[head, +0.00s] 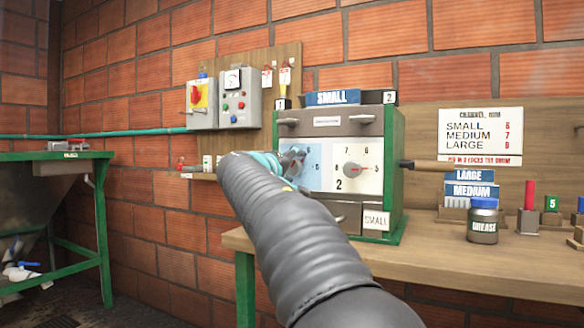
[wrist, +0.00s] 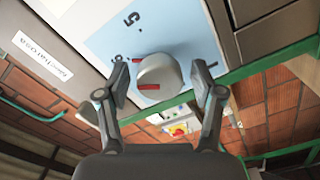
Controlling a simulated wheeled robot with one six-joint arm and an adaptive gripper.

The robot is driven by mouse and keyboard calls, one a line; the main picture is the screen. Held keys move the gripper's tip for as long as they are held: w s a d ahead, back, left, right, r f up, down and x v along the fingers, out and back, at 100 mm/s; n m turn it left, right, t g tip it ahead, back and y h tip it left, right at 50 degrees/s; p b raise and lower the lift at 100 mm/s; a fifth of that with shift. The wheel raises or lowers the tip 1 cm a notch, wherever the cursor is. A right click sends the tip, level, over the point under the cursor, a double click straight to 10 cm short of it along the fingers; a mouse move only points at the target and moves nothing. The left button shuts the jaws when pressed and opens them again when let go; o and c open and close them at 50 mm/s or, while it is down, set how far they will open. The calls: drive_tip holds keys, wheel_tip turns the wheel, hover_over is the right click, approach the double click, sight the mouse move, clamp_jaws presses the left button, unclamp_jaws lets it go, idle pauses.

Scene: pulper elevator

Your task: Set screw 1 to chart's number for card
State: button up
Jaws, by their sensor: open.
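The machine (head: 334,124) has two dial panels, a pale blue one (head: 314,160) at left and a white one (head: 374,190) at right. My gripper (head: 292,163) is at the blue panel. In the wrist view my gripper (wrist: 159,82) is open, one finger on each side of a round grey knob (wrist: 168,70) with a red mark, apparently not clamped. A 5 shows on the blue panel there; other digits are partly hidden. A blue card (head: 338,97) on top reads SMALL. The chart (head: 481,136) lists SMALL, apparently 6, MEDIUM 7, and LARGE, whose number is unclear.
The right knob (head: 357,170) sits on the white panel. LARGE and MEDIUM cards (head: 470,190), a grease jar (head: 483,220) and coloured pegs (head: 530,195) stand on the bench (head: 420,240). A control box (head: 240,95) hangs on the wall. A green-framed hopper (head: 100,200) stands at left.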

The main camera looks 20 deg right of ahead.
drive_tip(key=v, duration=1.2)
